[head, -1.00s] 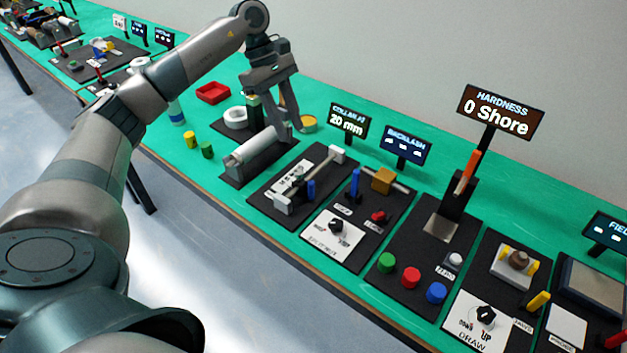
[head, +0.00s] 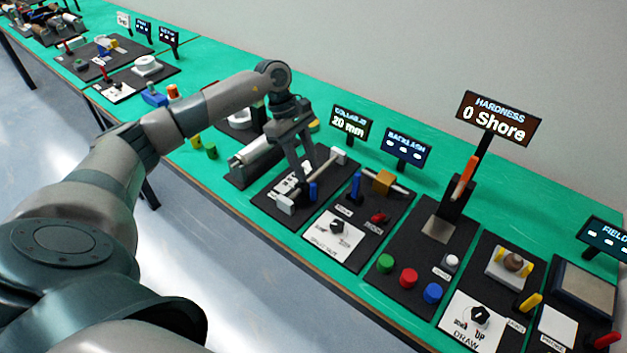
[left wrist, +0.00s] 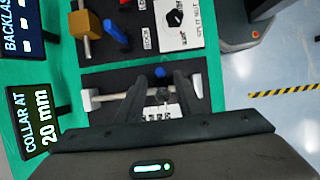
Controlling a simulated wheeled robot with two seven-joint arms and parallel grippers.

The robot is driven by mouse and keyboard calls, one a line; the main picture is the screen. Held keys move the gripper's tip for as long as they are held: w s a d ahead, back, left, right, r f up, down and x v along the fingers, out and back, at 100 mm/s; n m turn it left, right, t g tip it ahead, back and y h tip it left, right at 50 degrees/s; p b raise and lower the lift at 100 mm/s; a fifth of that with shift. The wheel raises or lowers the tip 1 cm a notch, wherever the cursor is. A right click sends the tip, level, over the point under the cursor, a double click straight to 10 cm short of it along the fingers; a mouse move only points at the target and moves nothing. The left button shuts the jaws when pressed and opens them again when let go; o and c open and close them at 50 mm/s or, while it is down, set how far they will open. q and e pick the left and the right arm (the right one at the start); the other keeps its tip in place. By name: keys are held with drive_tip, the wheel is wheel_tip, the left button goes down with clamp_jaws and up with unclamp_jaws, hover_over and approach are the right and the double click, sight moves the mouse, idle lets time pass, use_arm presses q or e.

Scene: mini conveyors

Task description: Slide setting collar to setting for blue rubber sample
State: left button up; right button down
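The collar station is a black plate (head: 268,205) with a light rod between two white end blocks, a blue peg (head: 313,191) and a white scale (head: 287,180). Its sign (head: 350,124) reads 20 mm. My left gripper (head: 302,176) points down over the rod and partly hides it. In the left wrist view its fingers (left wrist: 161,94) stand apart either side of a small dark piece on the rod, likely the collar (left wrist: 163,96); contact is unclear. The blue rubber sample (head: 432,293) sits beside red and green ones at the hardness station, whose sign (head: 497,117) reads 0 Shore. My right gripper is not in view.
The backlash station (head: 372,205) with a blue lever stands just right of the collar plate, its sign (head: 403,149) behind. A grey cylinder (head: 252,158) lies on the plate to the left. The draw station (head: 490,290) is farther right.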

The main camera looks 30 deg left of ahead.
sight(313, 184)
use_arm(q)
drive_tip(key=p+x, duration=0.2)
drive_tip(key=x, duration=0.4)
drive_tip(key=shift+d+f, duration=0.15)
drive_tip(key=shift+f, duration=0.15)
clamp_jaws()
